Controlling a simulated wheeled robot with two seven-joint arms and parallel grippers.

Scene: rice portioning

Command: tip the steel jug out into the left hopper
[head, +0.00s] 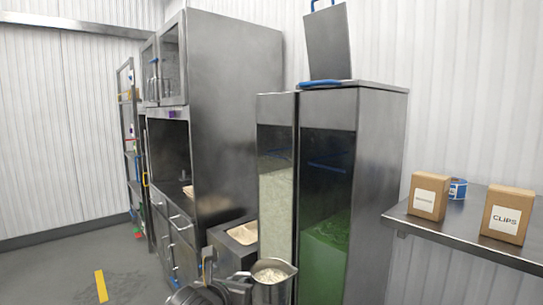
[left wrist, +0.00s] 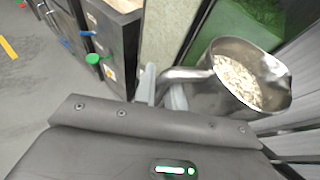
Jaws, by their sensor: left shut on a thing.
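The steel jug (head: 273,291) is low in the middle of the head view, upright or nearly so, with pale grains inside. My left gripper (head: 238,283) is shut on its handle, which shows in the left wrist view between the fingers (left wrist: 162,88). There the jug (left wrist: 212,97) appears tilted by the camera's angle. The left hopper (head: 276,190) is the left half of a tall steel unit, its window showing pale grains. The jug is in front of and below the hopper's top. The hopper's opening is hidden from this height. My right gripper is out of view.
The right hopper (head: 326,190) holds green material behind its window. A raised steel lid (head: 327,45) stands above the unit. A low bin (head: 228,239) is at left, beside a steel cabinet (head: 238,110). Two cardboard boxes and a blue tin sit on a shelf (head: 460,238) at right.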

